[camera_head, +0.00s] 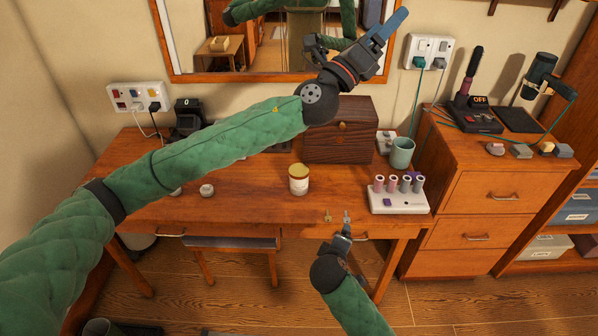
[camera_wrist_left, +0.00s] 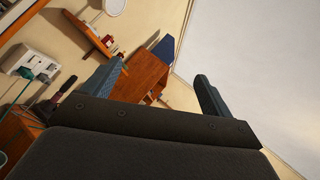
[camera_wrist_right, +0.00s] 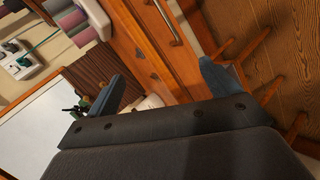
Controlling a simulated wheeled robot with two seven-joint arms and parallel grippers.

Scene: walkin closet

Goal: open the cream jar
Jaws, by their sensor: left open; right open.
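The cream jar (camera_head: 299,184) is a small white pot with a gold-yellow lid. My left gripper (camera_head: 390,24) is open and empty, raised high in front of the wall, far above the jar.
A dark wooden box (camera_head: 338,136) stands behind the jar. A white rack (camera_head: 398,204) with several pink and grey cylinders and a green cup (camera_head: 402,153) are to the right. My left arm crosses over the desk, below the mirror (camera_head: 280,76).

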